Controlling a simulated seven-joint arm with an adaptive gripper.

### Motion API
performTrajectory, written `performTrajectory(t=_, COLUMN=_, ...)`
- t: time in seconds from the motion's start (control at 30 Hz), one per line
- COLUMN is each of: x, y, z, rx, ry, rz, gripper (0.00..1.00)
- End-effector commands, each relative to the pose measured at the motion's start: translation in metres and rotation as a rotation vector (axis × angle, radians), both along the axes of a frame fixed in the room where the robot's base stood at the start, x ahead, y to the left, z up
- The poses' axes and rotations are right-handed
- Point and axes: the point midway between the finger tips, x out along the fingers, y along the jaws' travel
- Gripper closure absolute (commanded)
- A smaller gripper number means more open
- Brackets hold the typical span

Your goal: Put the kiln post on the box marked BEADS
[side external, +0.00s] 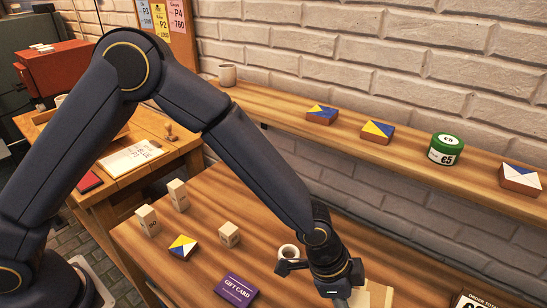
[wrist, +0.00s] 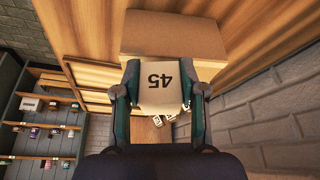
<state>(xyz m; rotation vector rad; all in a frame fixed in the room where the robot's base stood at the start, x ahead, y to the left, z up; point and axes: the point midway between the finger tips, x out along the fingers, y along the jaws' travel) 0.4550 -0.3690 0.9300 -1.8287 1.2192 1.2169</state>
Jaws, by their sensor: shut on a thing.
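My gripper (wrist: 158,92) is shut on a cream kiln post (wrist: 160,76) marked 45, which reads upside down in the wrist view. A plain tan box (wrist: 175,42) lies just beyond the post in that view; I see no BEADS marking on it. Whether the post touches the box I cannot tell. In the side view my wrist is at the bottom edge, the fingertips are out of sight, and a pale tan thing (side external: 376,294), likely the box, shows beside it.
Several pale blocks, one of them here (side external: 229,234), stand on the table (side external: 190,271). A painted tile (side external: 183,247), a purple gift card (side external: 235,290) and a white mug (side external: 289,252) are near. A shelf (side external: 280,107) runs along the brick wall, with a green tin (side external: 445,149).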

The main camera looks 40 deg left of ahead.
Motion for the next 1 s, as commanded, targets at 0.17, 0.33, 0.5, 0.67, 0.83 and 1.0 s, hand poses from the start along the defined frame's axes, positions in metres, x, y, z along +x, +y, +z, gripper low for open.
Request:
performTrajectory(t=0.17, x=-0.001, y=0.000, z=-0.020, rx=0.001, ry=0.000, rz=-0.002, gripper=1.00)
performTrajectory(t=0.33, x=-0.001, y=0.000, z=-0.020, rx=0.000, ry=-0.001, rz=-0.002, gripper=1.00)
performTrajectory(t=0.5, x=-0.001, y=0.000, z=-0.021, rx=0.001, ry=0.000, rz=-0.001, gripper=0.54)
performTrajectory(t=0.67, x=-0.001, y=0.000, z=-0.021, rx=0.001, ry=0.001, rz=-0.001, gripper=0.37)
performTrajectory(t=0.83, x=-0.001, y=0.000, z=-0.021, rx=0.001, ry=0.001, rz=-0.001, gripper=0.34)
performTrajectory(t=1.0, x=-0.001, y=0.000, z=-0.020, rx=0.001, ry=0.000, rz=-0.001, gripper=0.34)
